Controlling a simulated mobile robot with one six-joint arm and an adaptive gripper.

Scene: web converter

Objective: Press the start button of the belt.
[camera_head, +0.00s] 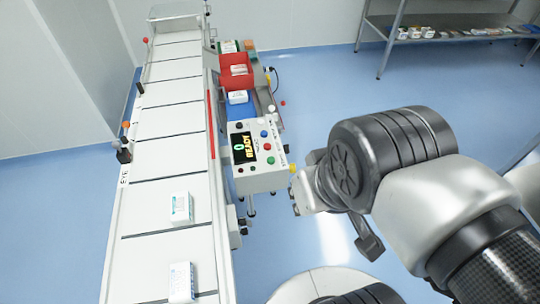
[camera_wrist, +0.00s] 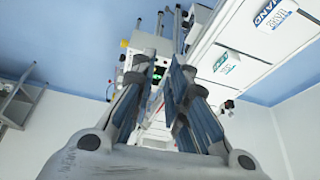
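The belt's control panel (camera_head: 260,178) stands at the right side of the belt (camera_head: 165,155). Its dark display (camera_head: 243,148) reads "0" and "READY". On its face are a blue button (camera_head: 263,134), a red button (camera_head: 267,147) and a green button (camera_head: 270,160); their labels are too small to read. My gripper (camera_head: 298,190) is just right of the panel's front corner, partly hidden by my wrist. In the wrist view my gripper (camera_wrist: 162,65) has its fingers apart with nothing held. The display (camera_wrist: 160,70) shows beyond the fingers, partly covered.
White boxes (camera_head: 181,208) (camera_head: 181,282) lie on the belt's near part. Red (camera_head: 236,78) and blue (camera_head: 238,110) bins stand behind the panel. A sensor post (camera_head: 124,150) stands at the belt's left edge. A metal shelf (camera_head: 440,22) is at the back right; floor between is clear.

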